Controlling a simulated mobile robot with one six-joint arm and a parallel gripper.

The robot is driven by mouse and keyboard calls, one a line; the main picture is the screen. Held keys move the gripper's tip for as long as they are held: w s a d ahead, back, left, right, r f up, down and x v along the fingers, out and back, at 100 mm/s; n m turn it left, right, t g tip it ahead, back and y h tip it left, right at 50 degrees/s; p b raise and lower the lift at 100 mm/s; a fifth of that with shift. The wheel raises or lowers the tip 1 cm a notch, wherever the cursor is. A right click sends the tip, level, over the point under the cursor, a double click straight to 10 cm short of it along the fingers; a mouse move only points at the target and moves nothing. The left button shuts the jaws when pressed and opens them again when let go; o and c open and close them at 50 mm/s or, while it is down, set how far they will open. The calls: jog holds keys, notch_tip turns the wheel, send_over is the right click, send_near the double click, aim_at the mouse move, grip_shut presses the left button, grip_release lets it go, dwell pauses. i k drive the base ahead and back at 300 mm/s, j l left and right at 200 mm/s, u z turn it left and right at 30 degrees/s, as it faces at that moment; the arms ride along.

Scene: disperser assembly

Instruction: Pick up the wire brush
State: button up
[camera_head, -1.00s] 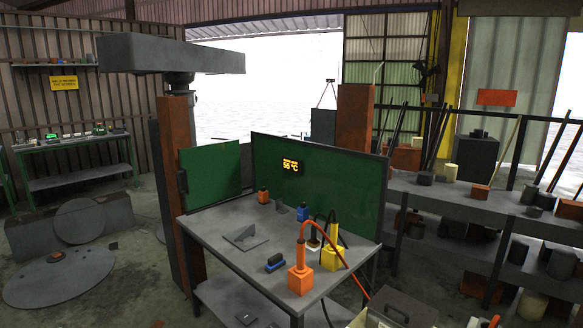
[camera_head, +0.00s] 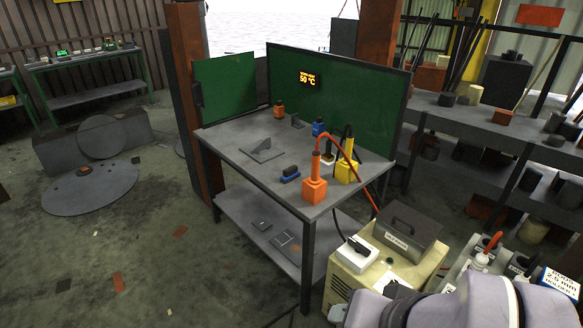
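A small blue and black block-shaped item (camera_head: 290,175) lies near the front edge of the grey welding table (camera_head: 233,138). It may be the wire brush, but it is too small to tell for sure. Nothing touches it. Links of my arm show at the lower right corner, well to the right of and nearer than the table. The fingers of my gripper do not show.
An orange tool holder (camera_head: 314,190) and a yellow one (camera_head: 347,172), with cables, stand right of the item. Green screens (camera_head: 360,110) close the table's back. A beige machine (camera_head: 345,290) stands front right. Floor at left is mostly open.

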aim_at(290, 174)
jog(key=i+j+z, duration=0.4)
jog(key=i+j, duration=0.15)
jog(key=i+j+z, duration=0.4)
jog(key=i+j, duration=0.2)
jog(key=i+j+z, duration=0.2)
jog(key=j, duration=0.35)
jog(key=i+j+z, duration=0.2)
jog(key=j, duration=0.2)
jog(key=i+j+z, duration=0.2)
jog(key=j, duration=0.3)
jog(key=i+j+z, duration=0.2)
jog(key=j, duration=0.25)
jog(key=k, duration=0.1)
